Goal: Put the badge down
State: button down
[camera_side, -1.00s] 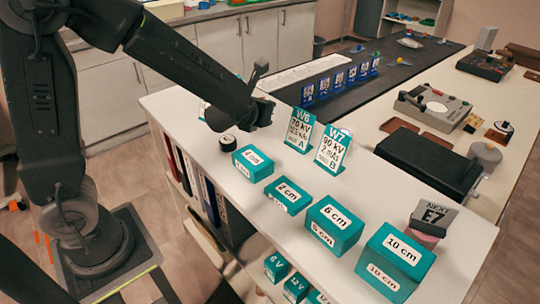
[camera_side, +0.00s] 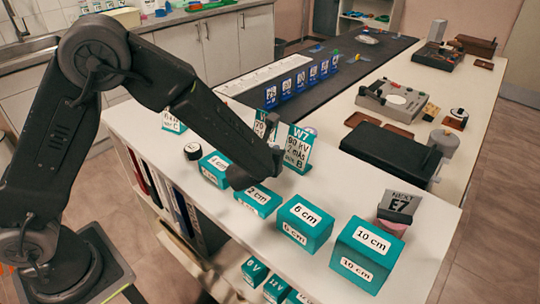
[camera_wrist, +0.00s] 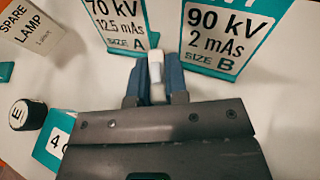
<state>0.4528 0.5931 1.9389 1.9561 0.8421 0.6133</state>
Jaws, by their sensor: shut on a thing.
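My gripper (camera_wrist: 154,85) is shut on a small white thing (camera_wrist: 155,70), seen as a narrow piece between the two blue-grey fingers in the wrist view. I cannot tell from its shape whether it is the badge. In the side view my gripper (camera_side: 268,160) is above the white counter, in front of the W7 sign (camera_side: 298,148) and near the 2 cm block (camera_side: 258,199). The held thing cannot be made out there. In the wrist view the fingers point between the 70 kV sign (camera_wrist: 120,22) and the 90 kV sign (camera_wrist: 225,30).
The teal 4 cm (camera_side: 214,168), 6 cm (camera_side: 305,222) and 10 cm (camera_side: 362,255) blocks line the counter (camera_side: 420,260). A black E puck (camera_side: 193,151) is at left. Several blue label stands (camera_side: 300,82) stand behind.

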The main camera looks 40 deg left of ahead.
jog(key=shift+f, duration=0.6)
jog(key=shift+f, duration=0.15)
jog(key=c, duration=1.1)
grip_release()
